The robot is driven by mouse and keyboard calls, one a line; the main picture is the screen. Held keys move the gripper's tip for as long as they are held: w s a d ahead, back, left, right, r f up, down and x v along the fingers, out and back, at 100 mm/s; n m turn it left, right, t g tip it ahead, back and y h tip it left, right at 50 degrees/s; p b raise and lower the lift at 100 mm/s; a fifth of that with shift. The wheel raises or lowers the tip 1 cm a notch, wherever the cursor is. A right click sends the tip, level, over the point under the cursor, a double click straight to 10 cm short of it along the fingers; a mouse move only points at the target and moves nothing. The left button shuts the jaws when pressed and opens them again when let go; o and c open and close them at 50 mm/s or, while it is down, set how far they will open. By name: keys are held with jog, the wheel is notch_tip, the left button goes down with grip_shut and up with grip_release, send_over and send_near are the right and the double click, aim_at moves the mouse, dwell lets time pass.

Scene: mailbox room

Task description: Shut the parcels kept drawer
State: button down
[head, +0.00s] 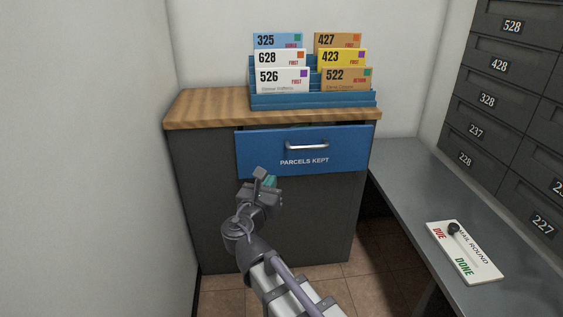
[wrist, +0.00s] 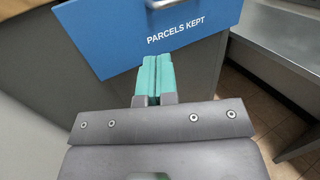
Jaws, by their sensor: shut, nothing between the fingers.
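The parcels kept drawer (head: 304,151) has a blue front with a silver bar handle and white lettering. It stands a little out from the dark grey cabinet (head: 210,200), with a dark gap showing above its front. In the wrist view the blue front (wrist: 135,35) fills the top, with the handle (wrist: 165,3) cut off by the upper edge. My gripper (head: 270,181) has teal fingers and is at the lower left of the drawer front. In the wrist view its fingers (wrist: 156,75) are together and empty, just below the lettering. I cannot tell whether they touch the front.
A blue rack (head: 315,100) of numbered letters stands on the wooden top (head: 200,106). A grey counter (head: 410,190) at right carries a mail round board (head: 465,252). Dark numbered mailboxes (head: 510,110) rise behind it. A white wall (head: 90,150) is close on the left.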

send_near(286, 145)
jog(key=w+d, duration=0.2)
jog(key=w, duration=0.1)
jog(key=w+d, duration=0.1)
jog(key=w, duration=0.1)
jog(key=shift+w+d+r+p, duration=0.1)
jog(key=shift+d+p, duration=0.25)
jog(key=shift+p, duration=0.05)
jog(key=w, duration=0.2)
jog(key=w+a, duration=0.1)
jog(key=w, duration=0.1)
jog(key=shift+w, duration=0.2)
jog(key=shift+r, duration=0.1)
